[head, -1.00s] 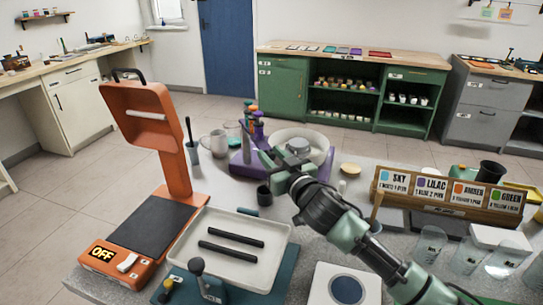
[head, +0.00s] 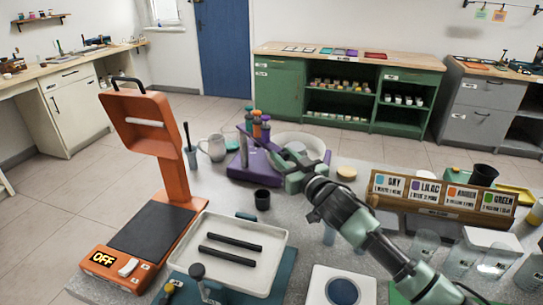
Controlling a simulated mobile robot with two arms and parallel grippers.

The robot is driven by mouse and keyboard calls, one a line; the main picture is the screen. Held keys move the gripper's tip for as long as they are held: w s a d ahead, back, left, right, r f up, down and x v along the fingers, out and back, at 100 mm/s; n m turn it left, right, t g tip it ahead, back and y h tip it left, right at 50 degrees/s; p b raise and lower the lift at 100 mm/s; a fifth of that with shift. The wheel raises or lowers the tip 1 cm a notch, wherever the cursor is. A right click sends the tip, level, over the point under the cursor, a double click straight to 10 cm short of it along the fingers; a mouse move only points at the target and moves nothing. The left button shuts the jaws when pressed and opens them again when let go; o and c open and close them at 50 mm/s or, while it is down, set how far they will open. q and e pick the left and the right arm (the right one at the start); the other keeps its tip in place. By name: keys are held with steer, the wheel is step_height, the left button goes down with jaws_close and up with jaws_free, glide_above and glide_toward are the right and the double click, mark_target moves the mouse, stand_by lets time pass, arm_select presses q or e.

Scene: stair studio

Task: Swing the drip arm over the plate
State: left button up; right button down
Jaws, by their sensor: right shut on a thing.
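The purple drip stand (head: 238,172) stands on the grey counter, left of centre. Small upright bottles with coloured tops (head: 260,127) rise from it. A slim purple bar, which looks like the drip arm (head: 251,138), runs from near the bottles down toward my right gripper (head: 287,168). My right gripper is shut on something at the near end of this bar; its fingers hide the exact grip. The round white plate (head: 312,143) lies just behind the gripper and is partly covered by it. I cannot tell whether the bar's tip is over the plate. My left gripper is not in view.
A small dark cup (head: 262,199) stands in front of the stand. A white tray (head: 276,237) with two black bars lies nearer, beside an orange machine (head: 160,150) reading OFF. A colour-card rack (head: 445,207) and clear cups (head: 424,247) stand at right.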

steer(key=shift+w+d, duration=0.3)
steer(key=shift+d, duration=0.15)
steer(key=c, duration=1.2)
jaws_free()
steer(key=shift+c, duration=0.2)
step_height(320, 180, up, 20)
steer(key=shift+w, duration=0.1)
